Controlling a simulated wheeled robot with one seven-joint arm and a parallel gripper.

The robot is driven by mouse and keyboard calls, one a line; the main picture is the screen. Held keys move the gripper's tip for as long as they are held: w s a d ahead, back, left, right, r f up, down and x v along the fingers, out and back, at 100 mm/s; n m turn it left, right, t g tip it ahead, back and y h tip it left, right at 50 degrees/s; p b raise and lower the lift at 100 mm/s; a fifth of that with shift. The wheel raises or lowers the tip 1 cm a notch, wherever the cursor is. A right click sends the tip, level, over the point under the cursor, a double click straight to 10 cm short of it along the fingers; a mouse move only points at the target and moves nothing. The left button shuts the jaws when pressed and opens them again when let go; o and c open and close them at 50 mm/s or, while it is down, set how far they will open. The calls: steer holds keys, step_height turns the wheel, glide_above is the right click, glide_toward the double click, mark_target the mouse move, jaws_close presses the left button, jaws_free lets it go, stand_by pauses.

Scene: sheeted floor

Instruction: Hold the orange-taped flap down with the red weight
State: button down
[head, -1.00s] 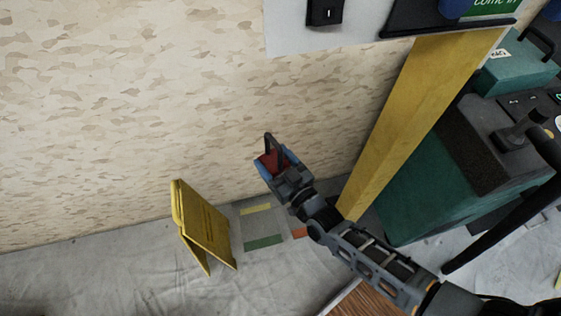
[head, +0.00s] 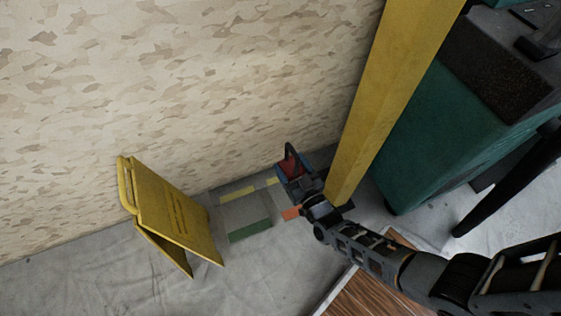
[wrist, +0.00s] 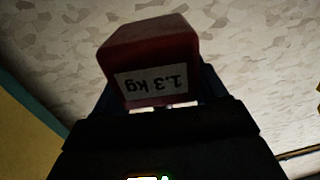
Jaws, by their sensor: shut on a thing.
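My gripper (head: 294,175) is shut on the red weight (head: 291,166), near the foot of the yellow post. In the wrist view the red weight (wrist: 150,52) sits between the fingers, its "1.3 kg" label upside down. The orange tape (head: 291,213) shows on the floor sheet just below and left of my gripper. My gripper and wrist hide part of the flap there. I cannot tell whether the weight touches the sheet or how far above it it is.
Green tape (head: 250,231) and yellow tape (head: 238,193) mark the grey patch to the left. A yellow folding sign (head: 172,211) stands further left. The yellow post (head: 391,95) is close on the right, with a green machine (head: 432,130) beyond. A speckled wall (head: 200,80) rises behind.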

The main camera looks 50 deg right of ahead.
steer(key=s+d+f+b, duration=0.1)
steer(key=f+b, duration=0.1)
steer(key=f, duration=0.2)
steer(key=s+d+f+m+h+b, duration=0.1)
steer(key=s+f+b, duration=0.1)
steer(key=f, duration=0.3)
steer(key=shift+d+g+b, duration=0.25)
steer(key=shift+g+b, duration=0.05)
steer(key=shift+b, duration=0.35)
step_height(320, 180, down, 8)
steer(key=b, duration=0.7)
steer(key=shift+f+b, duration=0.2)
steer(key=shift+b, duration=0.15)
steer(key=shift+d+f+h, duration=0.15)
steer(key=shift+f+h, duration=0.15)
steer(key=shift+f, duration=0.25)
steer(key=shift+f, duration=0.45)
stand_by(0.9)
